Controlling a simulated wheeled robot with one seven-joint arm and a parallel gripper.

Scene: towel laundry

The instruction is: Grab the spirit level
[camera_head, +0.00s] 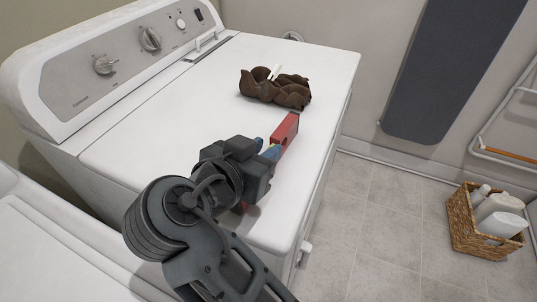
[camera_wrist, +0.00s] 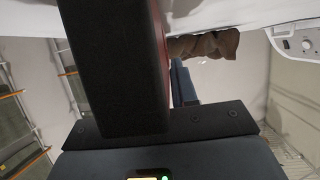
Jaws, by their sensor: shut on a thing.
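The red spirit level (camera_head: 286,130) is over the front right part of the white machine's top. Its red far end sticks out past my gripper (camera_head: 268,150), and a small red bit shows below the gripper. My gripper is shut on it, with bluish fingertips at the level. The gripper body hides the middle of the level. In the wrist view a large dark block with a red side (camera_wrist: 160,45) fills the middle left, apparently the level seen close up. I cannot tell whether the level touches the machine's top.
A crumpled brown cloth (camera_head: 275,90) lies on the white machine (camera_head: 170,120), beyond the level. A wicker basket with white bottles (camera_head: 465,238) stands on the tiled floor at right. A dark ironing board (camera_head: 440,70) hangs on the wall. The machine's top left of my gripper is clear.

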